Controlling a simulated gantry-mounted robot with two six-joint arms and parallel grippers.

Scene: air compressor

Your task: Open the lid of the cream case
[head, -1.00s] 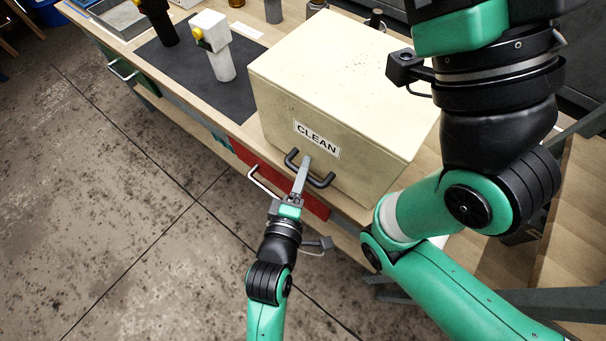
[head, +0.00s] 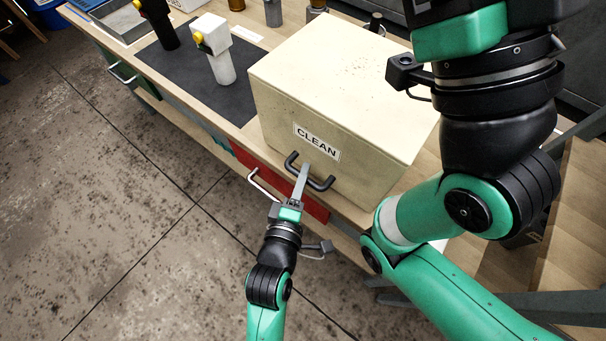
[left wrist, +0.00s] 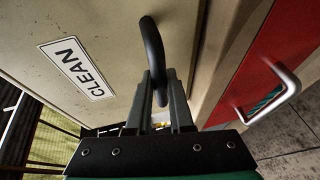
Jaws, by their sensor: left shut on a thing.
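The cream case (head: 345,75) stands on the workbench with its lid looking shut. Its front carries a CLEAN label (head: 316,141), and below that a black handle (head: 322,184). My left gripper (head: 303,172) is at the front of the case, shut on the handle. In the left wrist view the handle (left wrist: 152,45) runs down between the two fingers (left wrist: 160,95), with the label (left wrist: 77,70) to the left. My right gripper is not in view; the large arm at the right is mine.
The wooden workbench (head: 240,118) has a red drawer (head: 262,178) with a metal handle (head: 262,184) below the case. A white and yellow device (head: 212,40) stands on a dark mat (head: 185,72) left of the case. The floor in front is clear.

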